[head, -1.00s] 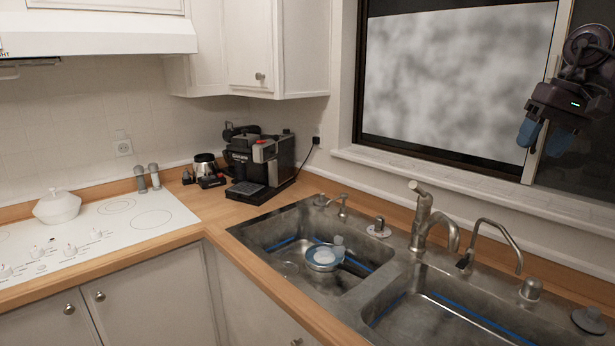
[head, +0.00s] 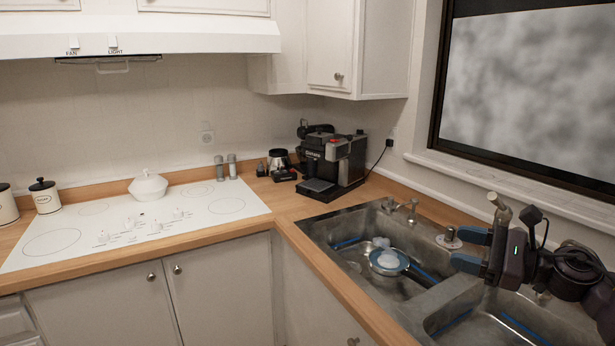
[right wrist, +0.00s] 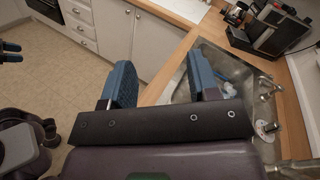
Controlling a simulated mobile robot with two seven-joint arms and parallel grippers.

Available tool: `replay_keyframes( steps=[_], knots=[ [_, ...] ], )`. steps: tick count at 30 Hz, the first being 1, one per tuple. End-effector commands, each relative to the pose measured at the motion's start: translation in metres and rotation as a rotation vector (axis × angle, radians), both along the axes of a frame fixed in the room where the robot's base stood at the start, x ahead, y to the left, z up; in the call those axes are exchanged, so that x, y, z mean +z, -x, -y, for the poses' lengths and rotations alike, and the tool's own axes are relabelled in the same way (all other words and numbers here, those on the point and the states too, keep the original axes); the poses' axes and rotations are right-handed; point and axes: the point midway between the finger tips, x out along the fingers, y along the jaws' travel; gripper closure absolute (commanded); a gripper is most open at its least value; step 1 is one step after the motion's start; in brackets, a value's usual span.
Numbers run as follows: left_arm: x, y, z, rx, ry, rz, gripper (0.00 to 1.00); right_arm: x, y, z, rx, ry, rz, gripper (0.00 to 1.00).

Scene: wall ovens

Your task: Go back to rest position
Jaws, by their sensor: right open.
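My right gripper (head: 466,250) is open and empty. Its two blue fingers point left above the double sink (head: 440,293) in the head view. In the right wrist view the fingers of my right gripper (right wrist: 160,72) are spread apart with nothing between them. My left gripper is outside the head view. What looks like its blue fingers shows as my left gripper (right wrist: 11,52) at the left edge of the right wrist view, too cut off to judge its opening.
A round blue-rimmed item (head: 389,264) lies in the left sink basin. Faucets line the sink's back edge, close to my right gripper. A coffee machine (head: 332,160) stands in the corner. A white pot (head: 148,187) sits on the cooktop (head: 110,236). Open floor (right wrist: 50,75) shows below.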

Motion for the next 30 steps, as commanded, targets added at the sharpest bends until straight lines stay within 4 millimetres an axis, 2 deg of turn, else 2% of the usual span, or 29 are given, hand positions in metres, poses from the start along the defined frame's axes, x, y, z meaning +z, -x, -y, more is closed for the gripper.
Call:
replay_keyframes(
  steps=[1,6,11,17,23,27,29,30],
  knots=[
    [-0.001,0.002,0.0,0.002,0.0,-0.005,0.47,-0.008,0.004,-0.007,-0.049,-0.127,-0.065,0.45],
    [-0.003,0.005,-0.001,0.003,-0.001,-0.011,0.47,-0.032,0.013,-0.012,-0.238,-0.577,-0.308,0.45],
    [-0.002,0.003,-0.001,0.001,-0.001,-0.007,0.47,-0.062,0.029,-0.004,-0.422,-1.008,-0.545,0.45],
    [0.0,0.0,0.0,0.0,-0.001,-0.001,0.47,-0.115,0.064,0.012,-0.672,-1.551,-0.824,0.45],
    [0.002,-0.002,0.0,-0.002,-0.001,0.005,0.47,-0.174,0.12,0.021,-0.955,-2.096,-1.045,0.45],
    [0.002,-0.003,0.0,-0.002,-0.001,0.007,0.47,-0.212,0.172,0.018,-1.182,-2.472,-1.138,0.45],
    [0.002,-0.003,0.0,-0.002,-0.001,0.007,0.47,-0.225,0.193,0.014,-1.278,-2.609,-1.156,0.45],
    [0.002,-0.003,0.0,-0.002,-0.001,0.007,0.47,-0.231,0.206,0.011,1.27,2.563,1.109,0.45]
  ],
)
